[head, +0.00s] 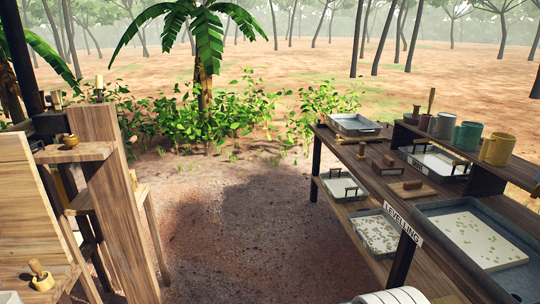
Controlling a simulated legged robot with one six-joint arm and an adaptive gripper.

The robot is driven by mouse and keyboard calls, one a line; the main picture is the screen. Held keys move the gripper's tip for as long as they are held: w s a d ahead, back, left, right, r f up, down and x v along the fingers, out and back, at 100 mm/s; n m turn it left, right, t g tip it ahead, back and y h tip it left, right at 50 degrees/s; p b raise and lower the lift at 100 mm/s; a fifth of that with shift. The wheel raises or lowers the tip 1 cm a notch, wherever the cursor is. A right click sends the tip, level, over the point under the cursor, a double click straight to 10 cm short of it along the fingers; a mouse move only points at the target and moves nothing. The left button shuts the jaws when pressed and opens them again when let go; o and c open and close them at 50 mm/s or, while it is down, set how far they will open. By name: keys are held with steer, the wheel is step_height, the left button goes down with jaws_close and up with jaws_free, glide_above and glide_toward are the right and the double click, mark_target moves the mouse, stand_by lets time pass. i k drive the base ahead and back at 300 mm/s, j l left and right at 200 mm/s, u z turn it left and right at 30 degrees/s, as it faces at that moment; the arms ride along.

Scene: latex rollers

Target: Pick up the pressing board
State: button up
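Several small wooden pieces could be the pressing board; I cannot tell which it is. A flat wooden board with a knob-like grip (413,189) lies on the right bench top (350,140). A wooden block with a raised handle (389,166) lies just behind it. A smaller wooden piece (361,151) lies farther back. On the left bench, a wooden piece with an upright knob (40,276) sits near the bottom left corner. My gripper is not in view, and nothing is seen touching these pieces.
The right bench carries a grey tray (354,124), another tray (436,160), mugs (496,148) on a raised shelf, and a large basin (487,240). A "LEVELLING" sign (402,222) marks its edge. Bare ground (235,235) lies open between the benches.

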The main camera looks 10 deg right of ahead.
mark_target(413, 189)
steer(key=i, duration=1.45)
steer(key=i+z, duration=0.85)
steer(key=i+j+z, duration=0.25)
steer(key=z, duration=0.2)
steer(key=i+z, duration=0.3)
steer(key=i+j+z, duration=0.25)
steer(key=i, duration=0.25)
steer(key=i+j+z, duration=0.3)
steer(key=i+l, duration=0.05)
steer(key=i, duration=0.1)
